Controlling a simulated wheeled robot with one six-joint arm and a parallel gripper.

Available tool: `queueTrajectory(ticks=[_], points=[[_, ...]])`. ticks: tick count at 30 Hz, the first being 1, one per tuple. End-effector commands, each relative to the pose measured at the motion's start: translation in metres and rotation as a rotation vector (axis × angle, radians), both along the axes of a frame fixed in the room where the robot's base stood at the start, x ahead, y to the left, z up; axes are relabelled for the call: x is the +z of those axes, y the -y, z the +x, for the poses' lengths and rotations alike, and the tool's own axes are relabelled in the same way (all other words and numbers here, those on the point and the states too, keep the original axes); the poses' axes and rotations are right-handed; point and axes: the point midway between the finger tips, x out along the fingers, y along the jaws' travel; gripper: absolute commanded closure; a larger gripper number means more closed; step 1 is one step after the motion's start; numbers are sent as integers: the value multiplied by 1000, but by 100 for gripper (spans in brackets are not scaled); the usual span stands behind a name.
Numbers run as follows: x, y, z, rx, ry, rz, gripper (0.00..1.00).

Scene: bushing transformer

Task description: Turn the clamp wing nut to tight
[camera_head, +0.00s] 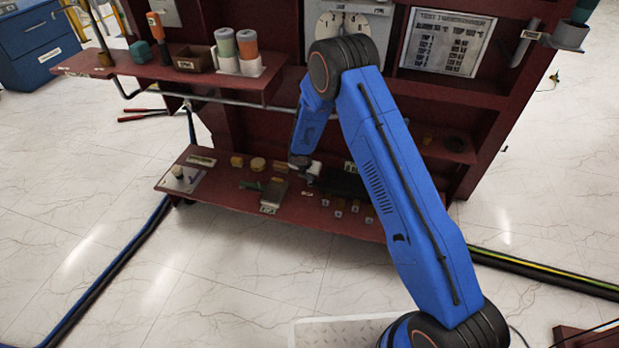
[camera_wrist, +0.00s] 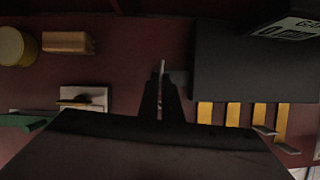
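My gripper (camera_head: 305,172) reaches down to the low shelf, small in the head view. In the wrist view its dark fingers (camera_wrist: 162,76) point forward and lie close together. A thin pale upright piece shows at the fingertips, with a small grey piece just to its right. These may be parts of the clamp wing nut, but I cannot tell for sure. Whether the fingers grip the thin piece or only stand beside it is too dark to see. The gripper body hides what lies below.
A large black block (camera_wrist: 240,75) lies right of the fingertips, with several yellow strips (camera_wrist: 232,113) in front. To the left are a pale plate (camera_wrist: 95,97), a green handle (camera_wrist: 15,122), a brass block (camera_wrist: 68,42) and a round yellow piece (camera_wrist: 14,46). An upper shelf (camera_head: 150,68) overhangs.

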Motion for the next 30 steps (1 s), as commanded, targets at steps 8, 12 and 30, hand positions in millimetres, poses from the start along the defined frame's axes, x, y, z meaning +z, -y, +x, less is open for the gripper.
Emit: queueTrajectory(ticks=[8,12,30], points=[[-2,-4,2,-223,-1,1,100],[-2,-5,3,-356,-1,1,100],[-3,-8,10,-929,-2,1,100]])
